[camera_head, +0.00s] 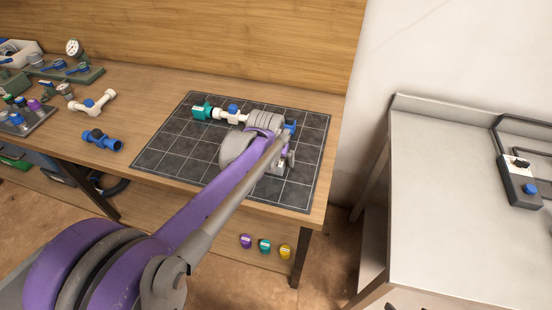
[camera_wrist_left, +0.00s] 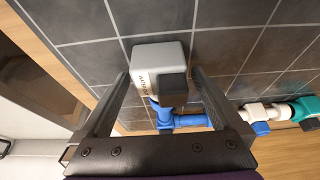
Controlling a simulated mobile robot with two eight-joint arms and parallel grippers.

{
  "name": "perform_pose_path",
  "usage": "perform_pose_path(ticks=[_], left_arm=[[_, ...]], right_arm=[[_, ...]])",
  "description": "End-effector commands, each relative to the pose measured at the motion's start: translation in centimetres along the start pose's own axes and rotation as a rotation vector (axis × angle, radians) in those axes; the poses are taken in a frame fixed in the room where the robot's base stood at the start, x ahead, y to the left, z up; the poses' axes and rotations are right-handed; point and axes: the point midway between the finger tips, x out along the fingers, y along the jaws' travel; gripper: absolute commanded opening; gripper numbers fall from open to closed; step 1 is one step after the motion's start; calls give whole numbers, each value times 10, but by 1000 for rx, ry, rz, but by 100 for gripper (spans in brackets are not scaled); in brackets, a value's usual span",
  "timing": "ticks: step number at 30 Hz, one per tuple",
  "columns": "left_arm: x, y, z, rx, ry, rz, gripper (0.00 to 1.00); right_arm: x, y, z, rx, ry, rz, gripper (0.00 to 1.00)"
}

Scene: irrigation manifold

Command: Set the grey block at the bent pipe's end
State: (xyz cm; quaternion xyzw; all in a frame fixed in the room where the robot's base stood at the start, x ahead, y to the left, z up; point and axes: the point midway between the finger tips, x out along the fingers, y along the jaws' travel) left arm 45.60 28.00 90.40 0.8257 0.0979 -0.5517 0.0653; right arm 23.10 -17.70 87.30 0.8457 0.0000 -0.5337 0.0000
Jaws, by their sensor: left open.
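The grey block (camera_wrist_left: 152,52), with printed letters and a dark knob (camera_wrist_left: 173,88), sits on the tiled mat. It is partly visible in the head view (camera_head: 275,171), behind my arm. The blue bent pipe (camera_wrist_left: 164,118) has its short end at the block's lower edge; I cannot tell whether they are fully joined. The bent pipe also shows in the head view (camera_head: 291,126). My left gripper (camera_wrist_left: 158,80) is open, its two fingers on either side of the block with visible gaps. My right gripper is not in view.
A line of white pipe (camera_head: 228,117), a blue valve (camera_wrist_left: 260,128) and a teal end piece (camera_head: 202,112) continues from the bent pipe. The dark mat (camera_head: 165,150) is clear at its left front. Loose fittings, including a blue one (camera_head: 101,140), lie left on the bench.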

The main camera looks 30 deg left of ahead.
Motion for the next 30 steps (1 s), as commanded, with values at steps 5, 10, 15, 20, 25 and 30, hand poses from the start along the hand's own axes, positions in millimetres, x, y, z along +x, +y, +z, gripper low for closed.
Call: perform_pose_path(ticks=[5, 10, 15, 20, 25, 30], left_arm=[[-11, 0, -2, 0, 0, 0, 100], [-43, 0, -1, 0, 0, 0, 100], [-81, 0, -1, 0, 0, 0, 100], [-107, 0, -1, 0, 0, 0, 100], [-121, 1, 2, 3, 0, 1, 100], [-120, 18, 52, 53, 12, 23, 100]], right_arm=[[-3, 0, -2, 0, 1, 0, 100], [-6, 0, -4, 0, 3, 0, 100], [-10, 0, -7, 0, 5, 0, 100], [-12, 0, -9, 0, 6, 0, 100], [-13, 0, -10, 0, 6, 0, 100], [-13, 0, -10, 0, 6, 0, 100]])
